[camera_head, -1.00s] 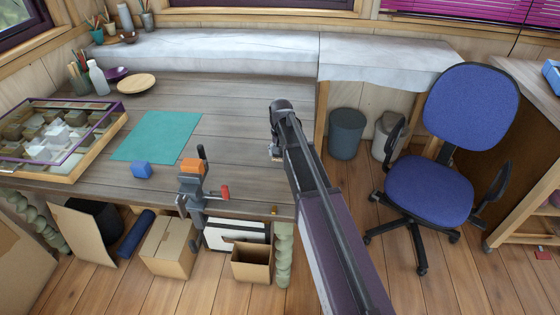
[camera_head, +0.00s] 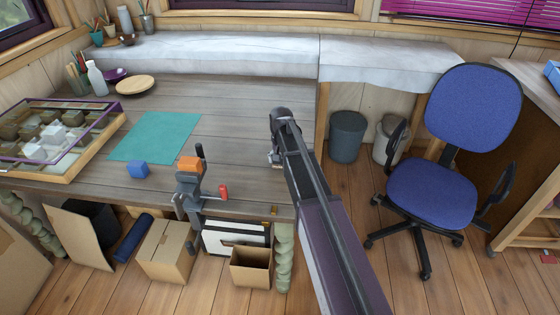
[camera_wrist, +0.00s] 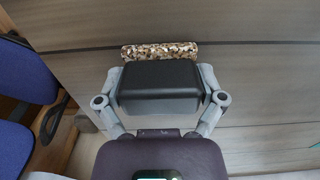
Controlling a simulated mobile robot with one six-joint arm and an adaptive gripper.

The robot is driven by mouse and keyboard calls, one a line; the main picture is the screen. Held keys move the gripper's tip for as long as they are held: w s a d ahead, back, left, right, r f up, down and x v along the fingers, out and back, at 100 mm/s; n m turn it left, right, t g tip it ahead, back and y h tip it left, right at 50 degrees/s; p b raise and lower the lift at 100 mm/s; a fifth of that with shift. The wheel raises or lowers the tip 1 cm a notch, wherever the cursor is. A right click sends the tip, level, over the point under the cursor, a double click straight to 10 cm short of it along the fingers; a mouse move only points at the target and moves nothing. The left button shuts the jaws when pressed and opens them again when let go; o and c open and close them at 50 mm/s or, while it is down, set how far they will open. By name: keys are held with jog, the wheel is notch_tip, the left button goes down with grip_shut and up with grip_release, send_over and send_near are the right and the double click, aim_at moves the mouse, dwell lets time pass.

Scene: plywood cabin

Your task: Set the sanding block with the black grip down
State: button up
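The sanding block shows in the wrist view, with its black grip (camera_wrist: 160,86) between the two grey fingers of my gripper (camera_wrist: 160,98). A speckled brown-and-white strip (camera_wrist: 160,51) runs along its far side. My gripper is shut on the black grip. In the head view my gripper (camera_head: 276,158) is over the right end of the wooden workbench (camera_head: 235,130), and my arm mostly hides the block. I cannot tell whether the block touches the bench top.
The bench between mat and gripper is clear. A blue chair (camera_head: 432,190) and a grey bin (camera_head: 347,137) stand right.

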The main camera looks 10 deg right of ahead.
jog(key=shift+r, duration=0.2)
dwell(0.4)
notch_tip(320, 180, up, 12)
jog(key=p, duration=1.2)
dwell(0.7)
jog(key=s+n, duration=0.3)
jog(key=s, duration=2)
jog(key=shift+s+n, duration=0.3)
jog(key=shift+s, duration=0.05)
